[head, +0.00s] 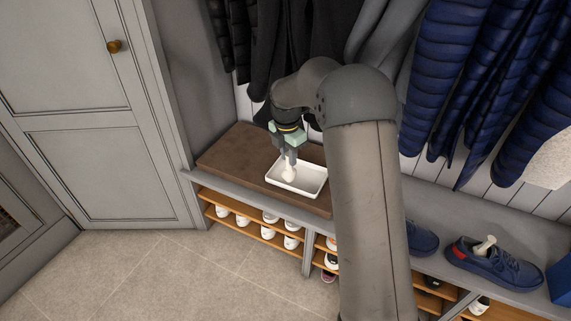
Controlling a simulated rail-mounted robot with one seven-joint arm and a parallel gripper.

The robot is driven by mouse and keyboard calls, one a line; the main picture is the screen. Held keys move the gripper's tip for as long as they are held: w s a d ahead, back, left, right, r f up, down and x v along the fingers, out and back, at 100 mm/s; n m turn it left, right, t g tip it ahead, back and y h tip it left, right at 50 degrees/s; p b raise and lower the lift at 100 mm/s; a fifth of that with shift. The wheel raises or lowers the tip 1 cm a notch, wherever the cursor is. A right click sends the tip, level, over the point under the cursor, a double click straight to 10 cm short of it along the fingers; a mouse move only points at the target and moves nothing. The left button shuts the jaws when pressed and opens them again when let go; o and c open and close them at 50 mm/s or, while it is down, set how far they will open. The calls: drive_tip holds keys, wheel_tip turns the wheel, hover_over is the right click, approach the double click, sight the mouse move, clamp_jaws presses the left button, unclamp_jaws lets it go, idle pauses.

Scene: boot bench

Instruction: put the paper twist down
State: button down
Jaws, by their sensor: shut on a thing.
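The paper twist (289,173) is a small white piece in the head view. My gripper (288,161) is shut on it and points down at the left part of a white tray (311,191). The twist's lower end shows against the inside of the tray. I cannot tell whether it touches the tray floor. The fingers hide the top of the twist.
The tray stands on a brown cushion (235,163) on the bench. Blue shoes (495,265) stand on the bench at the right, one with a white piece in it. Dark coats (305,45) and blue jackets (455,75) hang behind. Shoes fill the shelves below.

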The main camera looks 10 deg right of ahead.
drive_tip(key=w+f+b, duration=0.1)
drive_tip(key=w+f, duration=1.1)
drive_tip(key=shift+w+d+f, duration=0.25)
drive_tip(key=shift+w+f, duration=0.05)
drive_tip(key=shift+w, duration=0.1)
drive_tip(key=shift+f, duration=0.2)
drive_tip(key=c, duration=1.2)
unclamp_jaws()
drive_tip(key=shift+r, duration=0.15)
